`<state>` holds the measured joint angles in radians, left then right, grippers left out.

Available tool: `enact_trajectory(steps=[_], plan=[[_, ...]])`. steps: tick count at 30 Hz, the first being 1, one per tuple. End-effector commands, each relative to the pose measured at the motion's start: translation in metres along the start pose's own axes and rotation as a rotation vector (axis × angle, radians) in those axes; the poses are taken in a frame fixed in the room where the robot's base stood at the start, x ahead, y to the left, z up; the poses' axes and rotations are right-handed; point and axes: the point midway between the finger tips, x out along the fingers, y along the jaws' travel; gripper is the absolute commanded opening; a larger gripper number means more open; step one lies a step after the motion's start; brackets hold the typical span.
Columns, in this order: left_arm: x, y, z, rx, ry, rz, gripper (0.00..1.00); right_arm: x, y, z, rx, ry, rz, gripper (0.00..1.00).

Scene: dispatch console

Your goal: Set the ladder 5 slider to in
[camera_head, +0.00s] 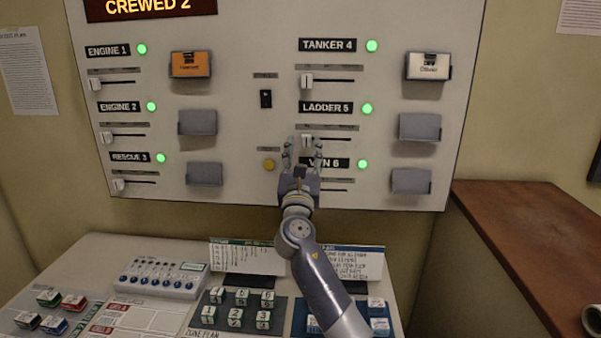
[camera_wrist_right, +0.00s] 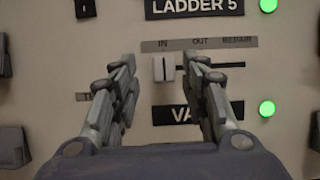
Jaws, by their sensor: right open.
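The ladder 5 slider has a small white knob (camera_head: 306,141), which shows larger in the right wrist view (camera_wrist_right: 163,69). The knob is at the left end of its slot, under the IN mark; OUT and REPAIR lie to its right. The LADDER 5 label (camera_wrist_right: 197,7) is above it, with a lit green lamp (camera_head: 367,109). My right gripper (camera_head: 303,146) is open in front of the panel, its fingers on either side of the knob in the picture (camera_wrist_right: 162,72). I see no contact; the depth gap is unclear. My left gripper is not in view.
Other sliders, such as TANKER 4 (camera_head: 306,80) above, sit on the same upright panel (camera_head: 240,35). The VAN 6 label is partly behind my gripper. A yellow button (camera_head: 269,165) is just left. Below is a desk with numbered blocks (camera_head: 235,318).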

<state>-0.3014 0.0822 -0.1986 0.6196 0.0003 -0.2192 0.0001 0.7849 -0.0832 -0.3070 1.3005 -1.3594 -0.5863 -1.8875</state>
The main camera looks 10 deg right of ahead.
Motion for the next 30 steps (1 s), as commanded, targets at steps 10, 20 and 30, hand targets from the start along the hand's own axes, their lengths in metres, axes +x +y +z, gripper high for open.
enact_trajectory(steps=[10, 20, 30], plan=[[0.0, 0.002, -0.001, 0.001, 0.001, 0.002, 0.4, -0.069, 0.002, -0.001, 0.002, 0.002, 0.003, 0.42], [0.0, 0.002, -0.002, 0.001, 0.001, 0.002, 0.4, -0.102, 0.002, -0.001, 0.0, 0.001, 0.002, 0.42], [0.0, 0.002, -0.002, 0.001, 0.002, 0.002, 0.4, -0.102, 0.002, 0.0, 0.0, 0.001, 0.002, 0.42]])
